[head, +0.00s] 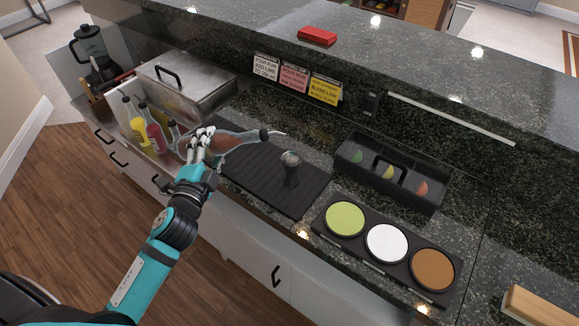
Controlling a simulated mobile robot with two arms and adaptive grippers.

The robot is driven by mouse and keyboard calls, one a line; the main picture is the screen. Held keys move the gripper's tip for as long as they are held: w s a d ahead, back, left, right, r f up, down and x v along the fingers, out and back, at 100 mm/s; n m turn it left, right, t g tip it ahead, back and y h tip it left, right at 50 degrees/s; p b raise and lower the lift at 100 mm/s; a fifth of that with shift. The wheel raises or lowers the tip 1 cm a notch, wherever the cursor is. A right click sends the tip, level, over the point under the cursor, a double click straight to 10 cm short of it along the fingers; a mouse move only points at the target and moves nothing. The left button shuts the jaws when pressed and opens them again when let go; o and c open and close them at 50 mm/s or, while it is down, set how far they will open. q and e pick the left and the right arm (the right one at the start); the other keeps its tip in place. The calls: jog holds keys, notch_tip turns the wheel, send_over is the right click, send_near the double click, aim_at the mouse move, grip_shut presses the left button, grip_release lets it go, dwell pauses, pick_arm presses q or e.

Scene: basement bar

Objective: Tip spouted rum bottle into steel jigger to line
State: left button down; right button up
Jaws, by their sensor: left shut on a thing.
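My left gripper (205,142) is shut on the rum bottle (236,140), a clear bottle with reddish-brown liquid inside. The bottle lies nearly level in the grip, its dark neck and thin metal spout pointing right. The spout tip is to the upper left of the steel jigger (291,160) and apart from it in the picture. The jigger stands upright on a black ribbed bar mat (251,178). Its inside and fill line are too small to make out. My right gripper is not in view.
Left of the mat stand several bottles (139,126), a steel lidded bin (184,85) and a blender (92,55). Right are a black garnish caddy (436,205) and a tray with green, white and brown rounds (364,245). A raised ledge with three signs (294,78) runs behind.

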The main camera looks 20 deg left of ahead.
pick_arm(q)
jog(key=shift+a+f+m, duration=0.45)
jog(key=shift+f+m, duration=0.25)
jog(key=shift+m, duration=0.4)
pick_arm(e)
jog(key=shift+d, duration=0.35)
pick_arm(q)
jog(key=shift+r, duration=0.15)
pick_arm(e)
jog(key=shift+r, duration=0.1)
pick_arm(q)
jog(key=shift+r+m+p, duration=0.3)
jog(key=shift+r+p, duration=0.35)
jog(key=shift+p, duration=0.25)
jog(key=shift+a+r+m+p, duration=0.1)
jog(key=shift+r+m+p, duration=0.25)
jog(key=shift+p, duration=0.2)
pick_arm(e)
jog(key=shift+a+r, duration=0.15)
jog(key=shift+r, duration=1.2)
pick_arm(q)
jog(key=shift+r, duration=0.1)
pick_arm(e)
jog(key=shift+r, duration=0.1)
